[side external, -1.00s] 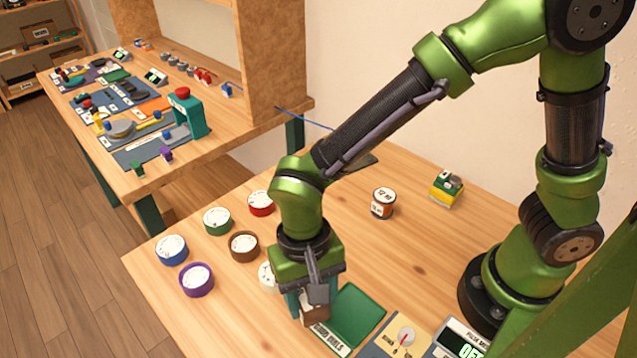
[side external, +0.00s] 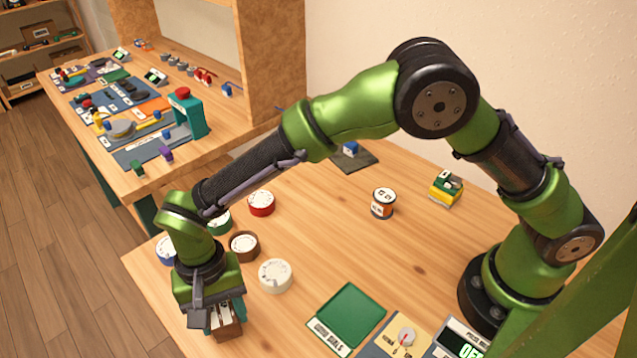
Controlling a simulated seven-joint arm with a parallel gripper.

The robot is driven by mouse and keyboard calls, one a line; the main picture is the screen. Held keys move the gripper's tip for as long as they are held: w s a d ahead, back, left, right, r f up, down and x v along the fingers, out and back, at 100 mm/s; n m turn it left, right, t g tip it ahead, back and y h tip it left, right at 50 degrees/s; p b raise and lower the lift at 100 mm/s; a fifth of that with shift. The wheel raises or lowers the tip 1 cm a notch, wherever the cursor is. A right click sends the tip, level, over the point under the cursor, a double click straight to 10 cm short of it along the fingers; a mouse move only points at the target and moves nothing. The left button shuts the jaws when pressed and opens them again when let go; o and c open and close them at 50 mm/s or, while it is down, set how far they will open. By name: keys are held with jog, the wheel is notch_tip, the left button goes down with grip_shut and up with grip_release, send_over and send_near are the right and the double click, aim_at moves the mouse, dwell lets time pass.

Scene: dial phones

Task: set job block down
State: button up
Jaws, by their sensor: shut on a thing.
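My gripper (side external: 222,306) points down near the front left of the table and is shut on a brown block (side external: 229,329), which looks like the job block. Its teal fingers sit on either side of the block's upper part. I cannot tell whether the block's underside touches the table. A white dial (side external: 275,276) lies to the right of my gripper, apart from it.
A brown dial (side external: 244,246), a red dial (side external: 261,203), a green dial and a partly hidden blue dial (side external: 165,251) stand close behind. A green tray (side external: 346,317) marked for good dials is to the right. A small can (side external: 382,203) stands farther back. The table centre is clear.

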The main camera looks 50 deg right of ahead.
jog(key=shift+f, duration=0.35)
jog(key=shift+f, duration=0.2)
jog(key=o, duration=1)
jog(key=shift+o, duration=0.2)
jog(key=shift+r, duration=0.15)
